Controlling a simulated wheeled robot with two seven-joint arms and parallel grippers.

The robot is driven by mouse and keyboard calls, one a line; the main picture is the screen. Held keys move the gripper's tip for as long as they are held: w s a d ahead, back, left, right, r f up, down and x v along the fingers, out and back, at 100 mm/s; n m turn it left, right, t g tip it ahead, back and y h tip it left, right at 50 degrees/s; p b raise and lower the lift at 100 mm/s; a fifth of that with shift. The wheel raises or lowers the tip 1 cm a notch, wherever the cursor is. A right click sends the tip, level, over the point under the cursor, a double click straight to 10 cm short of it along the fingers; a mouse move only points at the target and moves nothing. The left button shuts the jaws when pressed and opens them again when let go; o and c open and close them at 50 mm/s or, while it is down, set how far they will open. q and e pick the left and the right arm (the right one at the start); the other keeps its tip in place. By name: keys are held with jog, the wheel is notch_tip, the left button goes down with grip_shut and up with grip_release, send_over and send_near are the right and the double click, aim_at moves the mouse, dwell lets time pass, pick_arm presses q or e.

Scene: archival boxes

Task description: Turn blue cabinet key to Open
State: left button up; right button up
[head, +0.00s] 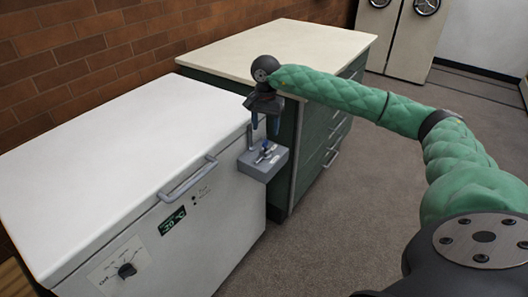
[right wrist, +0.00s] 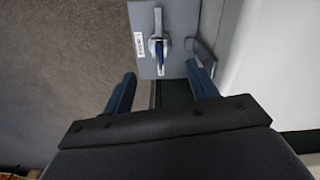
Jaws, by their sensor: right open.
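A small grey lock box (head: 263,162) is fixed at the front corner of the white chest freezer. A key (head: 265,152) with a blue part sits on its top face. In the right wrist view the key (right wrist: 158,42) stands lengthwise on the grey plate (right wrist: 173,12), beside a small white label (right wrist: 138,45) that is too small to read. My right gripper (head: 264,122) is above the box, pointing down. In the right wrist view its two blue fingers (right wrist: 162,90) are apart with nothing between them, and the key lies beyond their tips. My left gripper is not in view.
The white chest freezer (head: 110,150) has a handle (head: 188,181), a display reading -20 °C (head: 172,220) and a black dial (head: 127,270). A green drawer cabinet with a cream top (head: 280,45) stands behind the box. Carpet (head: 345,210) to the right is clear.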

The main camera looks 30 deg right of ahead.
jog(key=shift+r+p, duration=0.5)
jog(key=shift+r, duration=1)
